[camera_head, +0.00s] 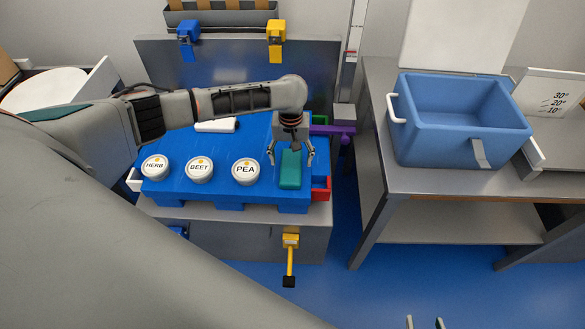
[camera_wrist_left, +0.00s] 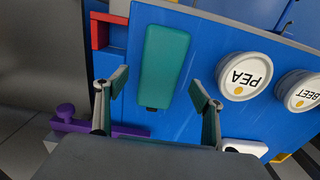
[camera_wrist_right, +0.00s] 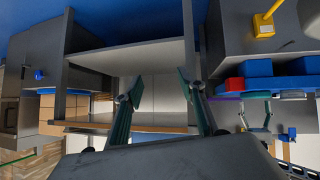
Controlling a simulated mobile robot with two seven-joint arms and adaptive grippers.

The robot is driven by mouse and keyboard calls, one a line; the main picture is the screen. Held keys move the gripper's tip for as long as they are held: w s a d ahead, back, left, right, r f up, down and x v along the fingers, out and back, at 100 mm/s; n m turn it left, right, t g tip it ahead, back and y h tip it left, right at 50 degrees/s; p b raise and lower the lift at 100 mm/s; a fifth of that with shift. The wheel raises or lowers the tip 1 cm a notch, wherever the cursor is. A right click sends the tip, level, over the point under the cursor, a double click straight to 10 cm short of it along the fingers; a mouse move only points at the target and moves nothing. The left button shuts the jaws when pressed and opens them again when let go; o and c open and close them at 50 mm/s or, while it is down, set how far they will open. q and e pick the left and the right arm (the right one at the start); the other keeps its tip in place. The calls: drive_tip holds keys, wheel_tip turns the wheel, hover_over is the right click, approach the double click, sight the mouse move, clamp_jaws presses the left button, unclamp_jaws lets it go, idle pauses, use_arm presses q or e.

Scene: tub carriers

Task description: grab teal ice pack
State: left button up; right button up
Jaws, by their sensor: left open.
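The teal ice pack (camera_head: 290,170) is a long rounded block lying on the blue surface (camera_head: 215,140), near its right edge. My left gripper (camera_head: 291,160) is open above it, with one finger on each side of the pack. In the left wrist view the pack (camera_wrist_left: 164,66) lies between and beyond the open fingertips (camera_wrist_left: 158,90), not touching them as far as I can see. My right gripper (camera_wrist_right: 164,90) shows in the right wrist view, open and empty, facing a grey table with a lower shelf. In the head view, only two small tips (camera_head: 425,322) show at the bottom edge.
White tubs marked PEA (camera_head: 246,172), BEET (camera_head: 199,170) and HERB (camera_head: 156,167) stand left of the pack. A red part (camera_head: 321,188) and a purple handle (camera_head: 332,130) lie to the right. A blue tub (camera_head: 460,118) stands on the grey table (camera_head: 440,185).

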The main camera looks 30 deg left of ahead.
sight(291, 165)
use_arm(q)
wheel_tip(291, 165, down, 4)
drive_tip(key=shift+r+b, duration=0.1)
drive_tip(key=shift+b, duration=0.5)
drive_tip(key=shift+r, duration=0.2)
drive_tip(key=c, duration=1.4)
drive_tip(key=shift+c, duration=0.2)
use_arm(e)
drive_tip(key=shift+w+d+f, duration=0.25)
drive_tip(key=shift+f, duration=0.25)
